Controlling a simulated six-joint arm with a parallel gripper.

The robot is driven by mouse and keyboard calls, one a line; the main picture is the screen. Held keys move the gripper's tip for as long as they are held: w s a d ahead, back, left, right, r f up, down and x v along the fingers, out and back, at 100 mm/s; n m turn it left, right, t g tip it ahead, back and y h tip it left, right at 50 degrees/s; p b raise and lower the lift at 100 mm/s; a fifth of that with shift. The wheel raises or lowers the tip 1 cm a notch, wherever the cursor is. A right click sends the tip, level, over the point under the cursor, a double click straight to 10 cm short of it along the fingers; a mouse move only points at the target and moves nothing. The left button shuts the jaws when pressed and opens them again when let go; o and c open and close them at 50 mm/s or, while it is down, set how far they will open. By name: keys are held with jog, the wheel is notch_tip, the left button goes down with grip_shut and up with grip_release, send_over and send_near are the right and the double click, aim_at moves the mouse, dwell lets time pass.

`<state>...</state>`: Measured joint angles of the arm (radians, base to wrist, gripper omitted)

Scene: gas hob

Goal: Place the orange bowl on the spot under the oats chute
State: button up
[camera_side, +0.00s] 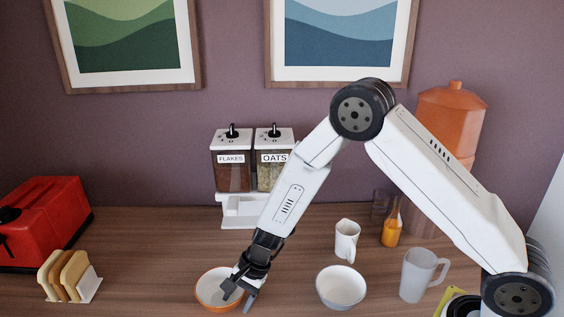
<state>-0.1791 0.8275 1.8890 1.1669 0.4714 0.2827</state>
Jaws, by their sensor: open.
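The orange bowl (203,297), orange outside and pale inside, sits upright on the counter at the lower middle. My gripper (239,295) is open at the bowl's right side, its fingers at the rim. I cannot tell whether the fingers touch the bowl or straddle its wall. The dispenser stands behind, with a flakes chute (231,172) on the left and an oats chute (270,172) on the right. The white base (238,211) below them is empty where it shows. My arm partly hides the spot under the oats chute.
A white bowl (341,288), a white jug (346,240), a frosted mug (418,275) and an orange bottle (391,228) stand to the right. A toast rack (70,277) and a red toaster (42,222) are at the left. The counter between rack and dispenser is clear.

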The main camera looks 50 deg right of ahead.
dwell(0.3)
grip_shut()
jog(key=shift+r, duration=0.1)
jog(key=shift+r, duration=0.7)
jog(key=s+d+r, duration=0.3)
jog(key=s+r, duration=0.8)
jog(key=s, duration=0.2)
jog(key=shift+s+d+r, duration=0.2)
jog(key=shift+s+d, duration=0.05)
jog(key=shift+d, duration=0.15)
